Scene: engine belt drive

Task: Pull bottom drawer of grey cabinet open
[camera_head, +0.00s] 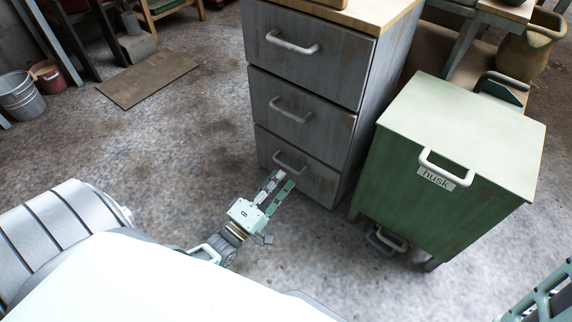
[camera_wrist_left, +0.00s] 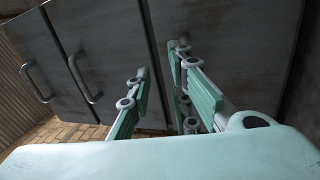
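The grey cabinet (camera_head: 365,105) stands at upper middle in the head view, with three stacked drawers that look shut. The bottom drawer (camera_head: 318,183) has a pale bar handle (camera_head: 289,162). My left gripper (camera_head: 279,180) points at this drawer, its fingertips just below and in front of the handle. In the wrist view my left gripper (camera_wrist_left: 163,75) has its fingers apart, with the dark drawer front beyond them. The bottom handle is not clear there, so I cannot tell if the fingers touch it. Part of my right gripper (camera_head: 545,293) shows at the lower right edge.
A green box cabinet (camera_head: 445,130) labelled "husk" stands close to the grey cabinet's right. The upper drawers' handles (camera_wrist_left: 35,82) and (camera_wrist_left: 83,80) show in the wrist view. Floor in front and left is clear; a mat (camera_head: 147,78) and buckets (camera_head: 20,95) lie farther left.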

